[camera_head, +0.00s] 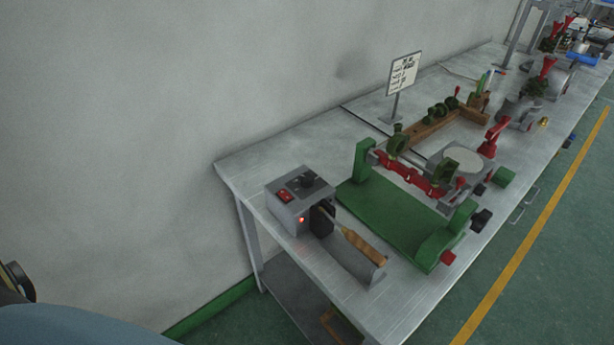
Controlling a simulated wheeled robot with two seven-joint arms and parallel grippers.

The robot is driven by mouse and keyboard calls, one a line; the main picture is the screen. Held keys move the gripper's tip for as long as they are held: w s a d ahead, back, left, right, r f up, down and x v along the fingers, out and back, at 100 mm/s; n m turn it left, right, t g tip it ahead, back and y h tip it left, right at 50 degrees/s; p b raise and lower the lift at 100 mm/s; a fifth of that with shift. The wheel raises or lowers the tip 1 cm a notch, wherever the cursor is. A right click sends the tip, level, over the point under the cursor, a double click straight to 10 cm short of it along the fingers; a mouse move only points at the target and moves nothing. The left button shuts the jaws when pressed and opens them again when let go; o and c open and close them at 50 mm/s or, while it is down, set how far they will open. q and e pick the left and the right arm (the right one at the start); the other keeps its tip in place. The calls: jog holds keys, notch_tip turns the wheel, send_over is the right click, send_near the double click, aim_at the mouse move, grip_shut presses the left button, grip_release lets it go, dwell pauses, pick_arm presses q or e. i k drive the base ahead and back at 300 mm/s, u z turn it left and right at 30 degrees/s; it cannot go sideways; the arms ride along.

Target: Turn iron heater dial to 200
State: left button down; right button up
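The iron heater (292,207) is a grey box at the near left end of the workbench. Its black dial (306,181) sits on the sloped top next to a red switch (285,195). A small red light glows on its front. The dial's number marks are too small to read. A wooden-handled iron (362,245) rests in the heater's grey holder, its tip end toward the box. Neither gripper is in view; a blue-grey and black shape at the lower left corner may be part of my own body.
The metal workbench (400,318) runs to the upper right along a grey wall. A green stand (392,212) with red clamps is right of the heater. A sign (404,73) and several tools stand farther back. The floor at lower left and right is clear.

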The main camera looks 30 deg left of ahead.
aim_at(306, 182)
jog(key=u, duration=2.2)
jog(key=k, duration=0.75)
jog(key=z, duration=0.1)
